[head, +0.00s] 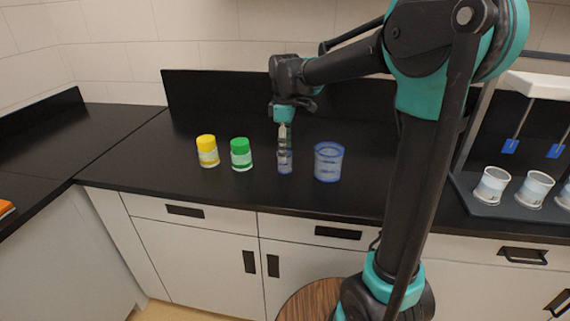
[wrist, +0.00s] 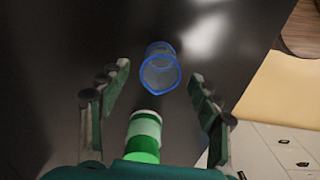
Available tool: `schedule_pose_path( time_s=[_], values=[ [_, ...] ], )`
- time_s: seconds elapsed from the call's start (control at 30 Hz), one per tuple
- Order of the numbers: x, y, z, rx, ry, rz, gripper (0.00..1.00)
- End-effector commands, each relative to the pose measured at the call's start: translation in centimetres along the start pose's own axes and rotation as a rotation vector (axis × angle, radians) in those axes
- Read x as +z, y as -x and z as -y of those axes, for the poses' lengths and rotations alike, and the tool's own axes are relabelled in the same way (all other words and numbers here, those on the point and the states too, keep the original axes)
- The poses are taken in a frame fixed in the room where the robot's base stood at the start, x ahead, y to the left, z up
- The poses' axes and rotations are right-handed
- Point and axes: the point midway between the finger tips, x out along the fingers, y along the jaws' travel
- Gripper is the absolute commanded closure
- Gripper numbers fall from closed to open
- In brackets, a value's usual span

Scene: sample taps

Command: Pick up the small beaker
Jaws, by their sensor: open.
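The small beaker (head: 285,163) is clear with a blue tint and stands upright on the black counter, between the green-capped jar and a larger blue beaker. In the wrist view a clear beaker with a blue rim (wrist: 160,73), which looks like the small one, lies between and beyond the fingertips. My gripper (head: 284,127) points down just above the small beaker in the head view. In the wrist view its two fingers (wrist: 160,83) are spread wide with nothing held. Whether the fingertips are level with the rim is hard to tell.
The green-capped jar (head: 241,155) stands close on the left, and a yellow-capped jar (head: 207,151) farther left. The larger blue beaker (head: 328,163) is close on the right. White cups (head: 492,185) stand on a dark tray at the far right. The front counter is clear.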

Motion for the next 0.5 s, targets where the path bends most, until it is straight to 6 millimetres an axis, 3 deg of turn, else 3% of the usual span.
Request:
schedule_pose_path(
  time_s=[0.23,0.5],
  values=[
    [0.1,-3.4,0.0,0.0,0.0,0.0,0.37],
    [0.1,-4.0,0.0,0.0,0.0,0.0,0.37]
  ],
)
